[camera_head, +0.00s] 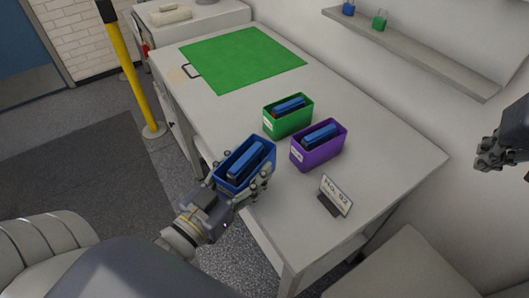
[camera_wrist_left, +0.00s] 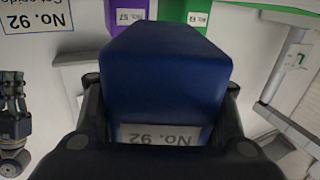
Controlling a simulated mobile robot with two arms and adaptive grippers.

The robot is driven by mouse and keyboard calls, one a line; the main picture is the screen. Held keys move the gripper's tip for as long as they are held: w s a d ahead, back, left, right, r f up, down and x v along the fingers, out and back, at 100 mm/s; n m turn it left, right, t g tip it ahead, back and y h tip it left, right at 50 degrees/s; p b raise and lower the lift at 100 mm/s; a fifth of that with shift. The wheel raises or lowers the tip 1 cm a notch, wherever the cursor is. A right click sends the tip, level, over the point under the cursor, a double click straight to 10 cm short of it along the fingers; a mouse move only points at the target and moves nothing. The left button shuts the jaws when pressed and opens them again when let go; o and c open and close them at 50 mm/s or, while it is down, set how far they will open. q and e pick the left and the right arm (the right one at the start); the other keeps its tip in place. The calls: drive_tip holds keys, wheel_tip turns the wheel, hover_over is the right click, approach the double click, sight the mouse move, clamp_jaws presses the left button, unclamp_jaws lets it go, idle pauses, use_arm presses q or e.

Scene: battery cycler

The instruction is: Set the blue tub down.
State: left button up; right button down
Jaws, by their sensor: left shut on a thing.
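The blue tub (camera_head: 226,183) with blue blocks inside is held in my left gripper (camera_head: 241,185), near the front left edge of the white table (camera_head: 375,135). The gripper's fingers are shut on the tub's sides. In the left wrist view the blue tub (camera_wrist_left: 165,75) fills the middle between the gripper fingers (camera_wrist_left: 160,120), with a "No. 92" label on its face. I cannot tell whether the tub touches the table. My right gripper (camera_head: 490,153) is at the far right, away from the table; I cannot tell its finger state.
A green tub (camera_head: 290,125) and a purple tub (camera_head: 326,153), each with blue contents, stand on the table beyond the blue tub. A "No. 92" sign (camera_head: 336,196) stands nearer the right. A green mat (camera_head: 240,60) lies at the far end. A yellow post (camera_head: 133,75) stands left.

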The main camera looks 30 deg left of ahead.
sight(263, 140)
use_arm(q)
drive_tip(key=w, duration=0.3)
drive_tip(key=w+p, duration=0.1)
drive_tip(key=w, duration=0.2)
drive_tip(key=w+a, duration=0.1)
drive_tip(key=w, duration=0.2)
drive_tip(key=shift+f, duration=2.05)
drive_tip(key=shift+f, duration=0.15)
drive_tip(key=o, duration=1.4)
drive_tip(key=shift+f, duration=0.1)
